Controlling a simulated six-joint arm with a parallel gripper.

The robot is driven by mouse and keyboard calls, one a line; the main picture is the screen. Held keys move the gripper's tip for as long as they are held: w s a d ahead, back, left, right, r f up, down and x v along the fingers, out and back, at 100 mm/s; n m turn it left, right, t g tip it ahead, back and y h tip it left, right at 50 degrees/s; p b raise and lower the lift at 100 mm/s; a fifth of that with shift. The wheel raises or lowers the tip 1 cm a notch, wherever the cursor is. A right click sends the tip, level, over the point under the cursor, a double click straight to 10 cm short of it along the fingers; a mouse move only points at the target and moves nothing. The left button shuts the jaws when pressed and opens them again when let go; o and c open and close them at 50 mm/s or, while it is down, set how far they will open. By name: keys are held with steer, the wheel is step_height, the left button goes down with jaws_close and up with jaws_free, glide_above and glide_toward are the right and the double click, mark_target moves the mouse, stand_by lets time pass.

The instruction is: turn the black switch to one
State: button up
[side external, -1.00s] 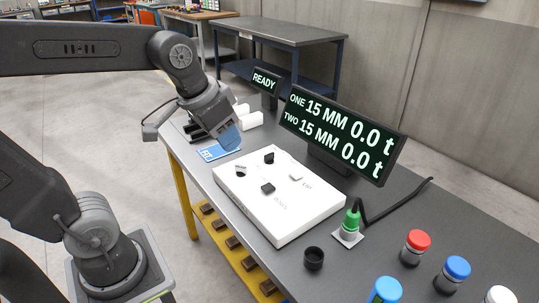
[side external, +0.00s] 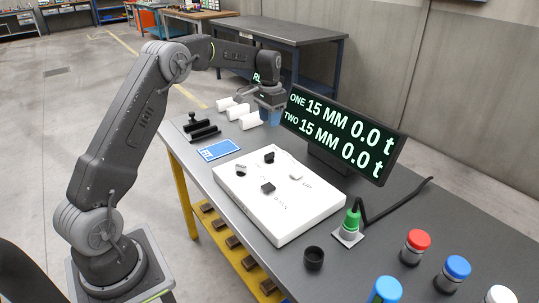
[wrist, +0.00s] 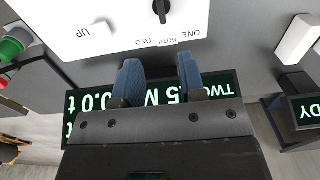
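The black switch (side external: 269,157) is a small knob at the back of the white control box (side external: 310,208). In the wrist view the switch (wrist: 162,9) is cut by the top edge, and its tip points at the BOTH mark between ONE and TWO. My gripper (side external: 270,117) is above the table behind the box, near the left end of the display, clear of the switch. In the wrist view my gripper's (wrist: 159,72) two blue fingers are apart with nothing between them.
The display (side external: 342,135) reads ONE 15 MM 0.0 t and TWO 15 MM 0.0 t. A white UP button (side external: 296,174) and a black button (side external: 267,188) are on the box. A green-topped plug (side external: 352,222) and capped bottles stand right. White blocks (side external: 249,121) lie left of my gripper.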

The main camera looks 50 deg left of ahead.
mark_target(269, 154)
step_height(269, 154, down, 14)
steer(key=shift+a+f, duration=0.15)
stand_by(0.4)
steer(key=shift+c, duration=0.4)
jaws_close()
